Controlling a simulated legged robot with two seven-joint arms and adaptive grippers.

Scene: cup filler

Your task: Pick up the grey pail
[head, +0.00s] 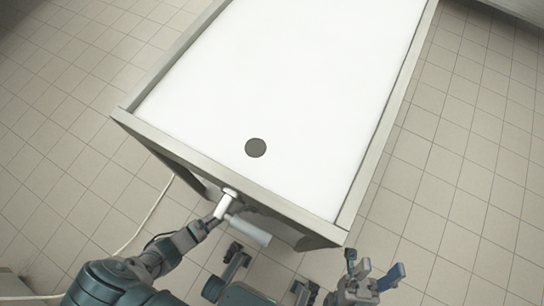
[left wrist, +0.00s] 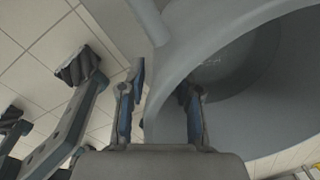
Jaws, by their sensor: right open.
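A large grey round vessel, which looks like the grey pail (left wrist: 255,95), fills the right of the left wrist view, its curved rim and hollow inside facing the camera. My left gripper (left wrist: 162,100) has its fingers spread, one on each side of the near wall in that picture. Floor shows between the left finger and the wall; contact at the right finger is unclear. In the head view my left arm reaches the table's front edge, and its fingertips cannot be made out. I cannot clearly identify the pail there. My right gripper (head: 374,273) is open and empty, right of the table's front corner.
A white table (head: 290,75) with a raised grey border takes the middle of the head view. A dark round spot (head: 255,148) lies near its front. A white fitting (head: 226,202) and pale cylinder (head: 248,231) sit at the front edge. Tiled floor is clear on the right.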

